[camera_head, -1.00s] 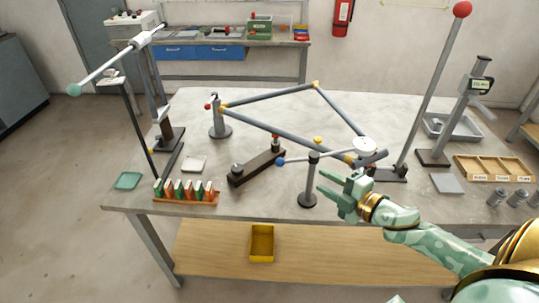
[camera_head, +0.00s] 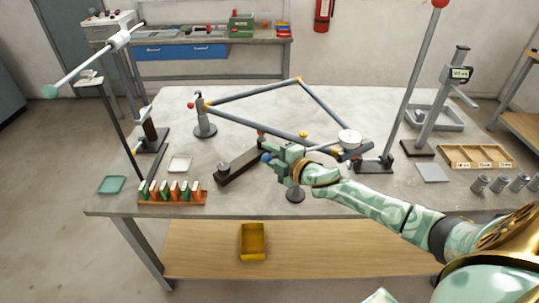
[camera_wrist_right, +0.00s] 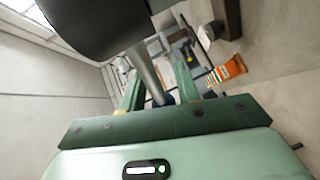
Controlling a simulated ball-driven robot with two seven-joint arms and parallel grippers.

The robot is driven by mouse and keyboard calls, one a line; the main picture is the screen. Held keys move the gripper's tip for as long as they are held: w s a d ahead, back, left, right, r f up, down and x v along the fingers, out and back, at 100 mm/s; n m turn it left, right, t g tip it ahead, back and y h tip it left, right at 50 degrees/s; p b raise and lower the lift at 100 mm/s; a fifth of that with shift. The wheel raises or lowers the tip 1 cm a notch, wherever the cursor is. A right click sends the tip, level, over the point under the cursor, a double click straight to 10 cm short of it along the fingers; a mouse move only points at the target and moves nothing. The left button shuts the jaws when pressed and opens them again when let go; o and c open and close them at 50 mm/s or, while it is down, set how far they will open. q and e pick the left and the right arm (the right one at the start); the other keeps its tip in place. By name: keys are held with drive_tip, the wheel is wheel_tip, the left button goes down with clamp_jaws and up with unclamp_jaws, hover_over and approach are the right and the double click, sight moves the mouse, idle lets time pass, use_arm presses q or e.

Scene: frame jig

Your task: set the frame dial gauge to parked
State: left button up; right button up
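The dial gauge has a round white dial (camera_head: 349,139) at the near right corner of the grey tube frame (camera_head: 250,121). Its lever runs left and ends in a blue ball knob (camera_head: 266,158). My right gripper (camera_head: 276,163) is at this knob end, over the short post whose round base (camera_head: 295,195) shows below it. In the right wrist view, the fingers (camera_wrist_right: 158,92) stand apart, with a grey rod and a dark blue knob (camera_wrist_right: 168,98) between them. I cannot tell whether they touch. The dial's reading is too small to see. My left gripper is not in view.
A dark block (camera_head: 237,166) lies left of the gripper. A tall red-topped post (camera_head: 410,90) stands to the right, and a white rod with a mint ball (camera_head: 50,92) juts out at left. A rack of green and orange pieces (camera_head: 172,197) sits near the front edge.

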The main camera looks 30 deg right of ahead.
clamp_jaws()
drive_tip(key=shift+w+h, duration=0.15)
drive_tip(key=shift+h, duration=0.15)
drive_tip(key=w+d+m+g+h+b, duration=0.2)
drive_tip(key=w+d+m+h+b, duration=0.2)
drive_tip(key=m+h, duration=0.6)
drive_tip(key=shift+w+d+g+h+b, duration=0.4)
drive_tip(key=shift+d+h, duration=0.35)
drive_tip(key=shift+h, duration=0.75)
drive_tip(key=shift+w, duration=0.1)
unclamp_jaws()
drive_tip(key=shift+w, duration=0.1)
